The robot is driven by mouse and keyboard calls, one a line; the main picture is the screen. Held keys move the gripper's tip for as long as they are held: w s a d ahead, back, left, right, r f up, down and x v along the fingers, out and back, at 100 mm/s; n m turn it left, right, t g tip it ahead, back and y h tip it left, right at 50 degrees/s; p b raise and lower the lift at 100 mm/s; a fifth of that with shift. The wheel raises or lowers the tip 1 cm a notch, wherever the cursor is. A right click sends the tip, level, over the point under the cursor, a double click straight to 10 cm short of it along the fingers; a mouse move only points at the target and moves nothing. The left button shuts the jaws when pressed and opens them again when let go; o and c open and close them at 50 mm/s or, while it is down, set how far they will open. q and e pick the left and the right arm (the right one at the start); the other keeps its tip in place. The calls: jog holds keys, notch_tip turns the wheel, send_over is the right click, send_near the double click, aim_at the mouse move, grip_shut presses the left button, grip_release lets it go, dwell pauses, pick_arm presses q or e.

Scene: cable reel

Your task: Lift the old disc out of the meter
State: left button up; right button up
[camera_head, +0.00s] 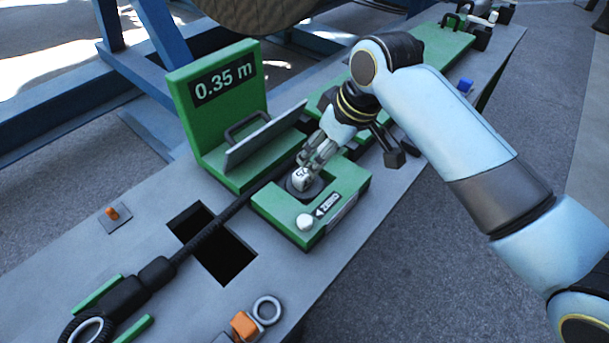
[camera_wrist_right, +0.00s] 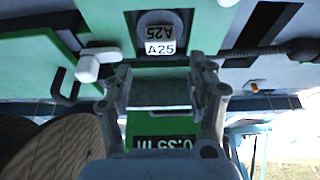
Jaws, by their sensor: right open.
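The green meter (camera_head: 222,118) reads 0.35 m and has a low green block (camera_head: 272,205) in front, with a round white ZERO button. A round grey disc (camera_head: 316,189) lies in this block, partly hidden by my right gripper (camera_head: 302,180). In the right wrist view the disc (camera_wrist_right: 158,20) carries a white A25 label. My right gripper (camera_wrist_right: 164,68) is open, its two fingers apart with nothing seen held between them. Its fingertips are at the disc in the head view; whether they touch it I cannot tell. My left gripper is not in view.
A black cable (camera_head: 217,217) runs past the block over a dark rectangular opening. A grey ring (camera_head: 266,310) and an orange block (camera_head: 244,325) lie at the table's front edge. A tilted grey flap with a handle (camera_head: 262,138) stands beside my right gripper.

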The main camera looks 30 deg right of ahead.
aim_at(304, 170)
jog(key=x, duration=1)
jog(key=shift+w+a+b, duration=0.2)
jog(key=shift+w+b, duration=0.1)
jog(key=shift+w, duration=0.1)
jog(key=shift+c, duration=0.4)
grip_shut()
